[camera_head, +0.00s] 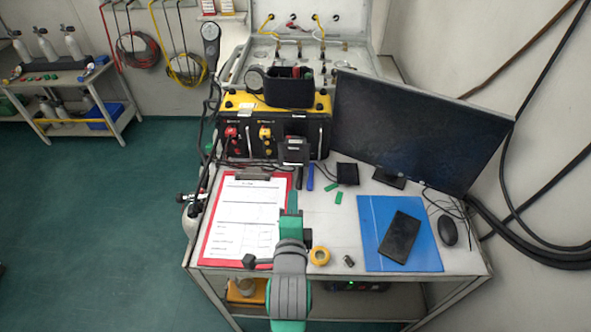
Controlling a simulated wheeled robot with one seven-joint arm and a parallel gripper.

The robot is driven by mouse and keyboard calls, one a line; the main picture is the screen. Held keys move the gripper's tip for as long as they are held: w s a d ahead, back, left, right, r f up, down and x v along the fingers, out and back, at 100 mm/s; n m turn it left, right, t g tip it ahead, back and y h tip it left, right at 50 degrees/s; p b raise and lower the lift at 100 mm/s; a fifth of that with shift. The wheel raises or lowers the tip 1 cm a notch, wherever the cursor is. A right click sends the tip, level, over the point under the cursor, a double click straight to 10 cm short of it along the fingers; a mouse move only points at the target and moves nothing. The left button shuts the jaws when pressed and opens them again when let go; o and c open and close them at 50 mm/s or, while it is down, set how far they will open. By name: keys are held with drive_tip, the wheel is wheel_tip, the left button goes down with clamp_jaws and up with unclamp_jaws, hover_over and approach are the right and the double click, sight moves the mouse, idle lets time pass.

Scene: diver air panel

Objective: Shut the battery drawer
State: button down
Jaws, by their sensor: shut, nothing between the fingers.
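The yellow and black air panel (265,100) stands at the back of the table. A dark block with a pale grey face (293,151) is at the lower right of its front and appears to stand out from it. It may be the battery drawer, but I cannot tell for sure, nor how far out it is. My gripper (292,200) is shut and empty. It points toward the panel, over the right edge of the clipboard and nearer to me than the block. I cannot make out a gap or contact between them.
A red clipboard (207,249) lies left of my gripper. A small black box (347,174), green pieces (336,198) and yellow tape roll (320,256) lie to the right. A monitor (415,125), blue folder (376,215) with a phone (400,236), and mouse (447,230) fill the right side.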

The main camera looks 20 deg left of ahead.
approach(294, 149)
drive_tip(key=w+f, duration=0.1)
drive_tip(key=f, duration=0.2)
drive_tip(key=w+a+f, duration=0.1)
drive_tip(key=f, duration=0.1)
drive_tip(key=shift+w, duration=0.35)
